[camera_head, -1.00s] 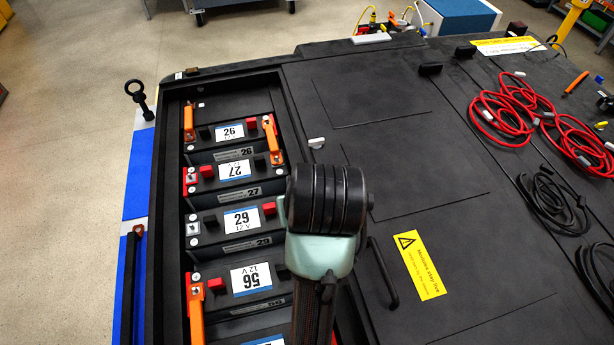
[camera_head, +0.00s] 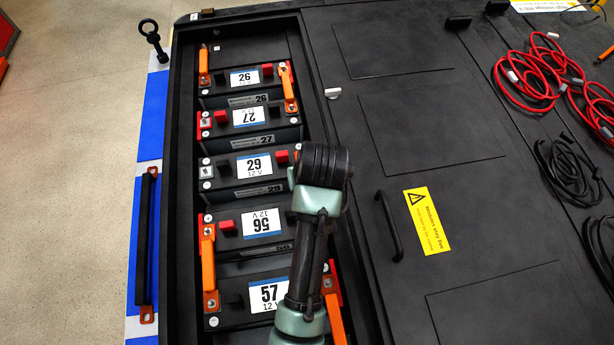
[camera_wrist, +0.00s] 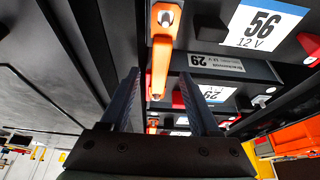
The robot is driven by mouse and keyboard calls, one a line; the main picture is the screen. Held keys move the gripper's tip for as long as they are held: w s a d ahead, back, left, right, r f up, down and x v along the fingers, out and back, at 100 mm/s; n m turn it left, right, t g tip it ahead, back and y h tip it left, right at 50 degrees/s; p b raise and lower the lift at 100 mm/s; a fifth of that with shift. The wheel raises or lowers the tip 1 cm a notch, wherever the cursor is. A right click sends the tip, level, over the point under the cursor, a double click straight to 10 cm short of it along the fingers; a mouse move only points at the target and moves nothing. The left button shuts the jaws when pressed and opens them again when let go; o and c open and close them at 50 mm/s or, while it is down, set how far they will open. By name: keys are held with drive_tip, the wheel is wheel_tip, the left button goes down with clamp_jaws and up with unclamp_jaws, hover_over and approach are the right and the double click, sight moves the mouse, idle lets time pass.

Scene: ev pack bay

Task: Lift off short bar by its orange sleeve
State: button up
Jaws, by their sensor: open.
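In the wrist view my gripper (camera_wrist: 158,72) is open, its two dark fingers apart. A short bar with an orange sleeve (camera_wrist: 159,66) shows in the gap between the fingertips, with a bolted end beside module 56 (camera_wrist: 262,24). No grip on it is visible, and I cannot tell how far the fingers are from it. In the head view my arm (camera_head: 322,180) covers the right ends of modules 29 (camera_head: 254,165) and 56 (camera_head: 262,222), hiding the fingers and most of that bar.
Other orange bars sit at modules 26 and 27 (camera_head: 289,88), at the left of 56 and 57 (camera_head: 208,262), and at lower right (camera_head: 335,318). A black lid (camera_head: 410,130) with a raised handle (camera_head: 390,225) lies right of the tray. Red cables (camera_head: 530,85) lie farther right.

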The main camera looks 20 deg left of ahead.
drive_tip(key=shift+w+a+f, duration=0.15)
drive_tip(key=shift+w+f, duration=0.1)
drive_tip(key=shift+f, duration=0.4)
clamp_jaws()
drive_tip(key=shift+r, duration=0.1)
